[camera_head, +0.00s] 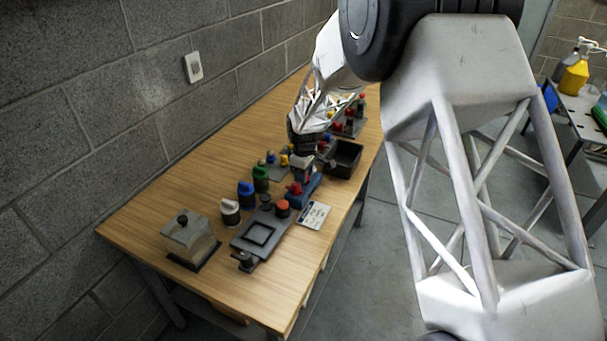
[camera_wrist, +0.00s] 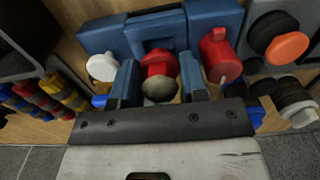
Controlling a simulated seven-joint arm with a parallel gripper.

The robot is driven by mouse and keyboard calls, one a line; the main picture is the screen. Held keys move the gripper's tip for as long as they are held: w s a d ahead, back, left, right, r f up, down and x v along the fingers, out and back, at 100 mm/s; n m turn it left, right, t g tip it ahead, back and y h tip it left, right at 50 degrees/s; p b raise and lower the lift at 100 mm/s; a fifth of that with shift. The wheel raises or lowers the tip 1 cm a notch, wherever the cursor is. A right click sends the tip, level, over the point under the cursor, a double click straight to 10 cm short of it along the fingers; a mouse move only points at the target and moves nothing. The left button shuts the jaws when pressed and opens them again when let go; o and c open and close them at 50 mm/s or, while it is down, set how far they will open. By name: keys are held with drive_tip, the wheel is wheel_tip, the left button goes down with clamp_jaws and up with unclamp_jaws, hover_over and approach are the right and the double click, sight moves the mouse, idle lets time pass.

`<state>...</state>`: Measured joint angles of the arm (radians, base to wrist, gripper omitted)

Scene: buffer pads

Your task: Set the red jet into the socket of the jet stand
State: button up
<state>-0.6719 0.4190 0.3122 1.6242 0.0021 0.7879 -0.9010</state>
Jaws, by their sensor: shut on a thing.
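My gripper (camera_wrist: 160,88) is shut on a red jet (camera_wrist: 158,64) with a grey rounded end. The jet sits between the two fingers. Behind it in the wrist view is a blue block (camera_wrist: 155,28), which looks like the jet stand; it also shows in the head view (camera_head: 311,188). I cannot tell whether the held jet touches it, and its socket is not clearly visible. A second red piece (camera_wrist: 218,58) stands at the block's right side, beside my right finger. In the head view my gripper (camera_head: 303,168) is low over the block and hides part of it.
A dark open bin (camera_head: 345,158) stands beyond the block. Green (camera_head: 261,178), blue (camera_head: 246,195) and white-topped (camera_head: 230,212) pieces stand to its left. A grey fixture (camera_head: 258,235) with an orange-red button (camera_head: 283,208) is in front, and a label card (camera_head: 314,215) lies beside it.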

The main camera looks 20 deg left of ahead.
drive_tip(key=shift+f, duration=0.95)
idle(0.8)
drive_tip(key=shift+r, duration=0.25)
drive_tip(key=shift+r, duration=1.8)
drive_tip(key=shift+f, duration=0.1)
drive_tip(key=shift+f, duration=0.95)
drive_tip(key=shift+f, duration=0.95)
idle(1.0)
drive_tip(key=o, duration=1)
